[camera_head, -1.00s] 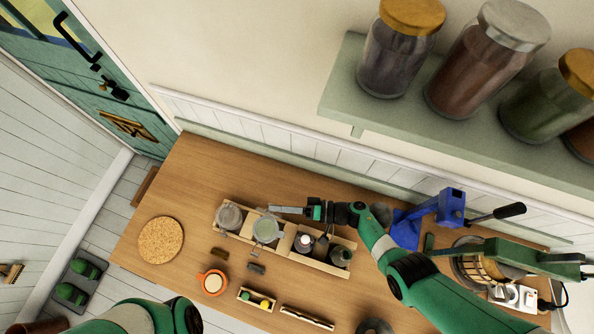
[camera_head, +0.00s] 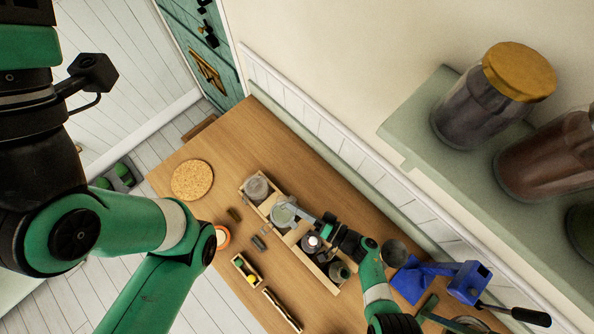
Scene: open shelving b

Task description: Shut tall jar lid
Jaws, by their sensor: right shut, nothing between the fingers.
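The wooden tray (camera_head: 325,280) on the table holds a row of jars. A glass jar (camera_head: 256,188) stands at its far left end, and a second glass jar (camera_head: 283,214) with a pale greenish top is beside it. I cannot tell which is the tall jar or how its lid sits. My right gripper (camera_head: 307,217) is shut and empty, with its tips close to the right side of the second jar; contact cannot be told. My left arm fills the left foreground, and its fingers are out of the picture.
A round cork mat (camera_head: 192,180), a partly hidden orange mug (camera_head: 222,237) and small trays (camera_head: 245,270) lie around the tray. A blue device (camera_head: 411,283) stands at the right. A wall shelf (camera_head: 450,140) with large jars hangs above.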

